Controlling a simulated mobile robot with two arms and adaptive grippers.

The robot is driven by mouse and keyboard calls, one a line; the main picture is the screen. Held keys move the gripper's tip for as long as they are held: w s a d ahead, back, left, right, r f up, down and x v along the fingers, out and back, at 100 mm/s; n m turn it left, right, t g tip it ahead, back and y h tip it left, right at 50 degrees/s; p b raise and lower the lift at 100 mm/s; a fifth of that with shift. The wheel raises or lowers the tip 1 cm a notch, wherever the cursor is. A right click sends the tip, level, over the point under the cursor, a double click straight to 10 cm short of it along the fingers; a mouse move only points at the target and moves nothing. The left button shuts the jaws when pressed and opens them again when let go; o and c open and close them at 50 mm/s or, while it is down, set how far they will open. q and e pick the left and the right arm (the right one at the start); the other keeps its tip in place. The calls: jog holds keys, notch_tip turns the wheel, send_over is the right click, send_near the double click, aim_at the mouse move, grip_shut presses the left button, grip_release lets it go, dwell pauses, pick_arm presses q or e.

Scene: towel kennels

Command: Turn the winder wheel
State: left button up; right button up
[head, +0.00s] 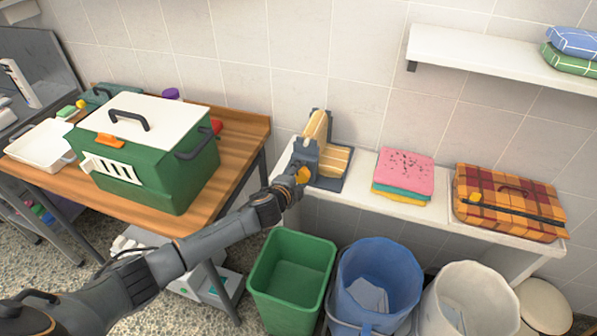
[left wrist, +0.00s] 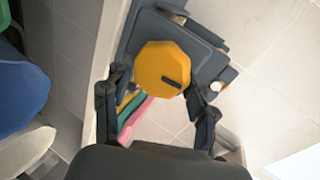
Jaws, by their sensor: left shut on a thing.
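The winder (head: 318,150), a dark grey frame with yellow rollers, stands at the left end of the white wall ledge. Its yellow, many-sided winder wheel (left wrist: 160,70) has a dark slot in its face and fills the middle of the left wrist view. In the head view only part of the wheel (head: 303,175) shows, facing my arm. My left gripper (head: 298,178) is at the wheel, with its two fingers on either side of the rim; in the left wrist view the gripper (left wrist: 157,88) is shut on the wheel. My right gripper is not in view.
Pink, green and yellow folded towels (head: 404,172) and an orange plaid case (head: 508,203) sit on the ledge (head: 448,217). Green (head: 291,277), blue (head: 377,280) and white (head: 468,300) bins stand below. A green-and-white kennel (head: 150,155) is on the wooden table (head: 240,145) at left.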

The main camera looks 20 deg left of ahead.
pick_arm(q)
jog(key=shift+d+f+m+y+p, duration=0.1)
jog(key=shift+d+m+y+p, duration=0.05)
jog(key=shift+m+y, duration=0.4)
jog(key=shift+d+m+y+p, duration=0.15)
jog(key=shift+m+y, duration=0.2)
jog(key=shift+m, duration=0.3)
jog(key=shift+f+m+y, duration=0.25)
jog(key=shift+m+y, duration=0.65)
jog(key=shift+m, duration=0.3)
jog(key=m+y, duration=0.1)
jog(key=m+t+y+b, duration=0.1)
jog(key=m, duration=0.1)
jog(key=shift+f+b, duration=0.25)
jog(key=shift+b, duration=0.05)
jog(key=shift+a+m+t+y+b, duration=0.1)
jog(key=shift+m+t+y+b, duration=0.5)
jog(key=shift+m, duration=1)
jog(key=o, duration=1.1)
jog(key=shift+o, duration=0.2)
jog(key=v, duration=1.2)
